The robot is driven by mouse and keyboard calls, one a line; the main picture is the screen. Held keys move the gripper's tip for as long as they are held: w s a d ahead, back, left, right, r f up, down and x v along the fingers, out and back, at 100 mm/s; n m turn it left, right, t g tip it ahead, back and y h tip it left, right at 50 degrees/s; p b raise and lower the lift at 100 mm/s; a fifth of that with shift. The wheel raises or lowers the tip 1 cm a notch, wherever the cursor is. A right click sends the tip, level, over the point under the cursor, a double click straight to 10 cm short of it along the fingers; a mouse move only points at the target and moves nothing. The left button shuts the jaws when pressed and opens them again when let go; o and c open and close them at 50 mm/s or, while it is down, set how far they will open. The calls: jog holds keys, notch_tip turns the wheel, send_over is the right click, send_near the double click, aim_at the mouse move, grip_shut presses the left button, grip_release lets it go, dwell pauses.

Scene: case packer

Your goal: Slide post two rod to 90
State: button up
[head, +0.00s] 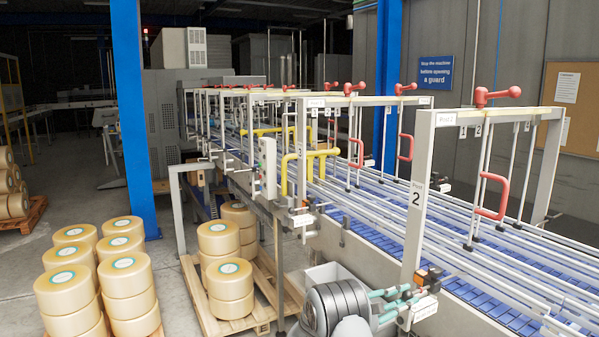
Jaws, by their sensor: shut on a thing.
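Post two (416,212) is the grey upright with a "2" label at the conveyor's near side. At its foot is a clamp (430,278) with orange and black parts, and a small white label plate (425,308) sits just below. My gripper (408,297), with teal fingers, reaches from the left to this clamp. It is shut on the end of the post two rod, which the fingers mostly hide. The rod's scale reading is too small to tell.
The conveyor (480,300) with long guide rails runs behind the post. Yellow handles (310,160) stand farther back. Pallets with stacked rolls (230,288) are on the left; floor between them is clear.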

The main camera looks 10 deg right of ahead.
jog(key=shift+s+a, duration=0.1)
jog(key=shift+a, duration=0.15)
jog(key=shift+s+a, duration=0.15)
jog(key=shift+a, duration=0.25)
jog(key=shift+s+a, duration=0.2)
jog(key=shift+a, duration=0.5)
jog(key=shift+s+a, duration=0.1)
jog(key=shift+a, duration=0.15)
jog(key=shift+s+a, duration=0.15)
jog(key=shift+a, duration=0.15)
jog(key=o, duration=1)
jog(key=shift+c, duration=0.2)
